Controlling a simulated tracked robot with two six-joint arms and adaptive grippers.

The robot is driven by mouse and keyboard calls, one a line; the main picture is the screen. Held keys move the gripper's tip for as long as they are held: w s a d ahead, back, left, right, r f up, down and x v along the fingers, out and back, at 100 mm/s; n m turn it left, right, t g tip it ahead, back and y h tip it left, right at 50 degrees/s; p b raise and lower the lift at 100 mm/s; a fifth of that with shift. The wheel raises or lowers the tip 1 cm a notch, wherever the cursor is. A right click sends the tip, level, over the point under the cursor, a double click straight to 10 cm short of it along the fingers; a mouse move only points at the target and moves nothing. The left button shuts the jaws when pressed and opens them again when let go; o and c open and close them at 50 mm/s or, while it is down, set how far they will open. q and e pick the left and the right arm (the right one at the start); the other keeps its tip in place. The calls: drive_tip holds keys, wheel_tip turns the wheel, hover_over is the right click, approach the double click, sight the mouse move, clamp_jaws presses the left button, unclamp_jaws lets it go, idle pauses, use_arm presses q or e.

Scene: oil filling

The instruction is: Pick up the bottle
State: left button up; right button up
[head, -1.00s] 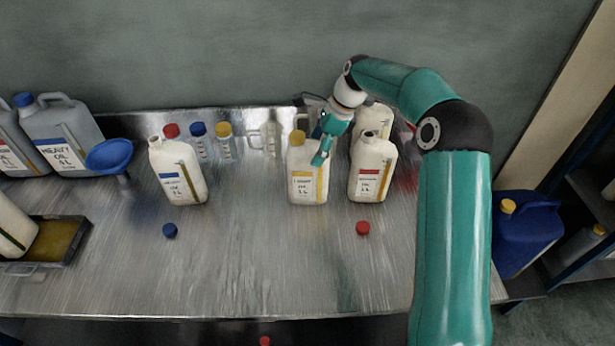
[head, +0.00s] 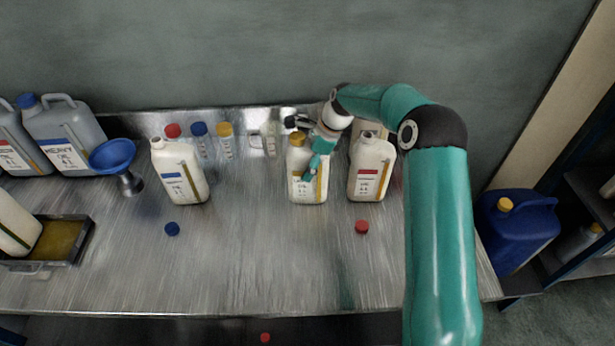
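Three white bottles with coloured labels stand upright on the metal table (head: 250,265). The middle bottle (head: 297,160) has a yellow cap and a yellow label. My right gripper (head: 313,168) is at its right side, with a teal finger in front of its label. The other finger is hidden, so I cannot tell whether it grips the bottle. The right bottle (head: 369,165) has a red label and no cap. The left bottle (head: 178,170) has a blue label and no cap. My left gripper is not in view.
A blue cap (head: 172,229) and a red cap (head: 362,227) lie on the table. Several small capped bottles stand at the back. A blue funnel (head: 113,155), grey canisters (head: 66,138) and an oil tray (head: 68,241) are at the left. The front middle is clear.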

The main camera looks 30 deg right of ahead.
drive_tip(key=shift+s, duration=0.1)
drive_tip(key=c, duration=1.3)
drive_tip(key=shift+c, duration=0.5)
drive_tip(key=shift+r, duration=0.15)
